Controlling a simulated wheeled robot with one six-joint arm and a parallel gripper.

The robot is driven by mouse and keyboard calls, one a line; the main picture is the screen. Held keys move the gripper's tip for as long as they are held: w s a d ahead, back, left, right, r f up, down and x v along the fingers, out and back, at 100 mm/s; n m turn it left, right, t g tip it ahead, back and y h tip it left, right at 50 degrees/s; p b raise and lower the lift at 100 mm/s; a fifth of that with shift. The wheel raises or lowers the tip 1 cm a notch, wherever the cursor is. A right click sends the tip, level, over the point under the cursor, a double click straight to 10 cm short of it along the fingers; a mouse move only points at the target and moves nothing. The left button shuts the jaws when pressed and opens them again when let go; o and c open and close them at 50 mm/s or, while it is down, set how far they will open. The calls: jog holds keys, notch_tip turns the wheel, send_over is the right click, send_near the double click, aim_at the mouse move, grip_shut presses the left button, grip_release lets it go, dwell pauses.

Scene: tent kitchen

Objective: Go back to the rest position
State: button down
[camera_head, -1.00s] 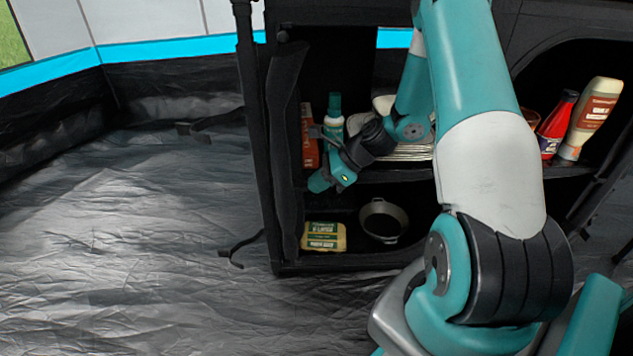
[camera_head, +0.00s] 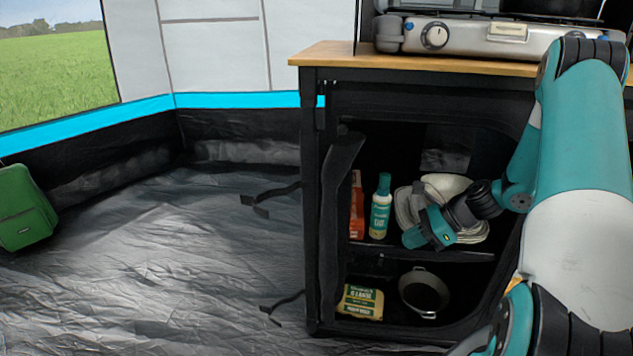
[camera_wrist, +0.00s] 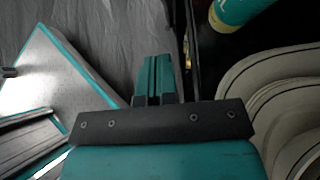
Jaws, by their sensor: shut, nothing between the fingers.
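My gripper (camera_head: 412,240) is in front of the cabinet's (camera_head: 312,200) upper shelf, its tip pointing down and left. In the wrist view my gripper (camera_wrist: 152,72) has its fingers together with nothing between them. Behind it in the head view, plates and bowls (camera_head: 446,186) stand on the upper shelf, partly hidden by my arm. The plates (camera_wrist: 290,110) also show at the right of the wrist view.
A green-capped bottle (camera_head: 381,208) and a red box (camera_head: 357,205) stand left of my gripper. The lower shelf holds a yellow-green package (camera_head: 360,302) and a pan (camera_head: 425,292). A stove (camera_head: 470,38) sits on the wooden top (camera_head: 345,55).

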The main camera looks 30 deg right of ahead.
jog(key=a+r+n+g+h+p, duration=0.1)
jog(key=a+r+n+g, duration=0.1)
jog(key=a+r+n, duration=0.75)
jog(key=a+r+n+g, duration=0.3)
jog(key=a+r+n, duration=0.35)
jog(key=a, duration=0.55)
jog(key=s+a+r+n+h+p, duration=0.1)
jog(key=s+a+r+n, duration=0.45)
jog(key=s+n, duration=0.3)
jog(key=s+a+r+n+h+p, duration=0.1)
jog(key=s+a+r+n, duration=0.3)
jog(key=s+a+n, duration=0.4)
notch_tip(320, 180, up, 36)
jog(key=d+p, duration=0.1)
jog(key=p, duration=3.6)
jog(key=shift+d+r+g, duration=0.25)
jog(key=shift+d+g, duration=0.05)
jog(key=shift+g, duration=0.1)
